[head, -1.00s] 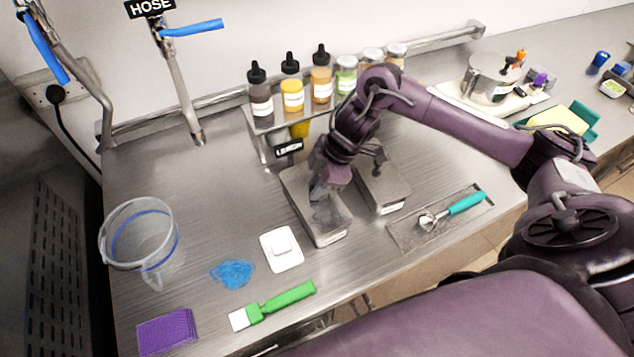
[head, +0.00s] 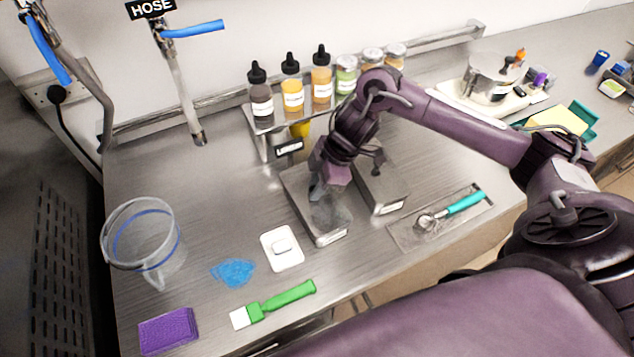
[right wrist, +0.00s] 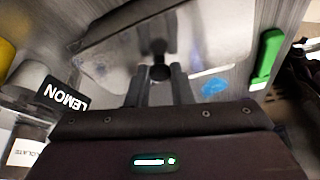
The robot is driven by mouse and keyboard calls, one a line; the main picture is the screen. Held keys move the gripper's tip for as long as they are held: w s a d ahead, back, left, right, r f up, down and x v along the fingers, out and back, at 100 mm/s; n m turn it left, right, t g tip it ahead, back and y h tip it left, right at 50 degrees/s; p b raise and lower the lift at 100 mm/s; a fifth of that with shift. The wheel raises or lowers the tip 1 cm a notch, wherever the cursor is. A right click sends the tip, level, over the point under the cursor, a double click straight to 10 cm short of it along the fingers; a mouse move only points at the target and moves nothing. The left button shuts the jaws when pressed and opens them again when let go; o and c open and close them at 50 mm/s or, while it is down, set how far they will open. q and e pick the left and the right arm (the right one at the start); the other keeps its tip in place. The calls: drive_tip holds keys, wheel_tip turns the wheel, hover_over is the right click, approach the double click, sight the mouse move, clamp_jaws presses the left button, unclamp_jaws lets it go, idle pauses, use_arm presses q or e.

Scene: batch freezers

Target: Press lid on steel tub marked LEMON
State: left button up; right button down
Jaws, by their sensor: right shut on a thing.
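A black LEMON sign (head: 289,148) stands behind the left steel tub (head: 330,239); it also shows in the right wrist view (right wrist: 65,96). A flat lid (head: 330,215) covers this tub. My right gripper (head: 317,192) is over the lid, pointing down. In the right wrist view my right gripper (right wrist: 159,78) is shut on the lid's black knob (right wrist: 160,73), with the lid (right wrist: 115,52) spread beyond it. I cannot tell whether the rim is fully seated. A second lidded steel tub (head: 390,208) stands close on the right. My left gripper is not in view.
Bottles (head: 292,95) and jars stand on a raised shelf behind. A white square piece (head: 282,248), a blue patch (head: 233,272) and a green brush (head: 287,299) lie in front. A clear pitcher (head: 150,245) stands left. A scoop (head: 450,207) lies right.

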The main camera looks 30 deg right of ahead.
idle(0.4)
drive_tip(key=c, duration=0.7)
unclamp_jaws()
drive_tip(key=shift+r+p, duration=3.5)
drive_tip(key=shift+p, duration=0.1)
clamp_jaws()
